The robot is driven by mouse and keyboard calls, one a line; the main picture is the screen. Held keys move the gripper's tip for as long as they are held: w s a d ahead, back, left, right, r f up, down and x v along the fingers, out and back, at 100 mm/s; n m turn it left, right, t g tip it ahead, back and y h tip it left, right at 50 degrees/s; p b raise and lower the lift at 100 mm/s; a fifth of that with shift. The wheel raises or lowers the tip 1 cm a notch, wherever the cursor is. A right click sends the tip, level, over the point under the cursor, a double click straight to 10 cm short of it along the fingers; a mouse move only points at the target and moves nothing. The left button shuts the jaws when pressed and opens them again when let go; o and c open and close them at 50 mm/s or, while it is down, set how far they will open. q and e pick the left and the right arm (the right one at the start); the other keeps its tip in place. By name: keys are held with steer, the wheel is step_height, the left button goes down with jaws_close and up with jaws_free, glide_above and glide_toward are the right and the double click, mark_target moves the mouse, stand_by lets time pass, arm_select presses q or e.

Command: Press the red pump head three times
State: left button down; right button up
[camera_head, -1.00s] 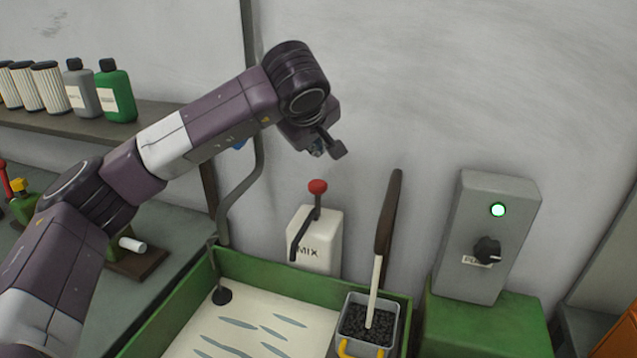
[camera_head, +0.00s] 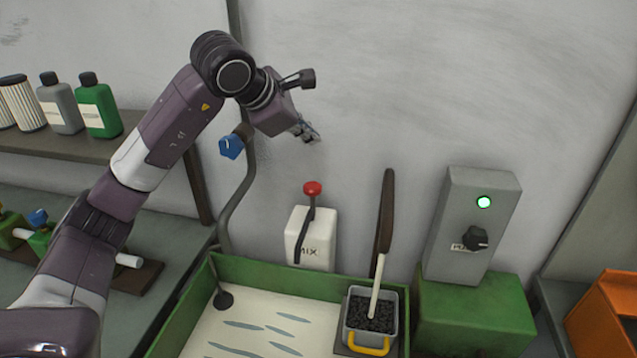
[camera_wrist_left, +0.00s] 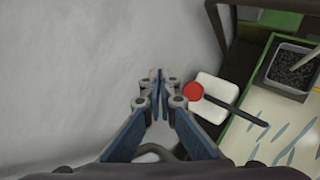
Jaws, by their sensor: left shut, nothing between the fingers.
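The red pump head (camera_head: 312,188) is a round red knob on top of a dark lever on the white MIX box (camera_head: 311,238). It also shows in the left wrist view (camera_wrist_left: 193,92), just right of the fingertips. My left gripper (camera_head: 312,136) is above the red head, with a clear gap between them. Its fingers are together in the left wrist view (camera_wrist_left: 160,78), with nothing between them. My right gripper is in neither view.
A green-rimmed tray (camera_head: 300,285) of pale liquid lies in front of the box. A grey bucket of dark granules (camera_head: 372,318) with a brown-handled tool (camera_head: 384,215) stands right of it. A grey control box (camera_head: 472,225) with a lit green lamp stands further right.

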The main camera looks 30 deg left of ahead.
mark_target(311, 187)
arm_select(q)
step_height(311, 187, down, 9)
steer(key=b, duration=0.7)
steer(key=shift+r, duration=0.1)
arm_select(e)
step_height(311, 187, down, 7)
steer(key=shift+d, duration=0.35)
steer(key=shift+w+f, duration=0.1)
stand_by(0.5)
arm_select(q)
steer(key=shift+f+b, duration=0.4)
steer(key=shift+f, duration=0.05)
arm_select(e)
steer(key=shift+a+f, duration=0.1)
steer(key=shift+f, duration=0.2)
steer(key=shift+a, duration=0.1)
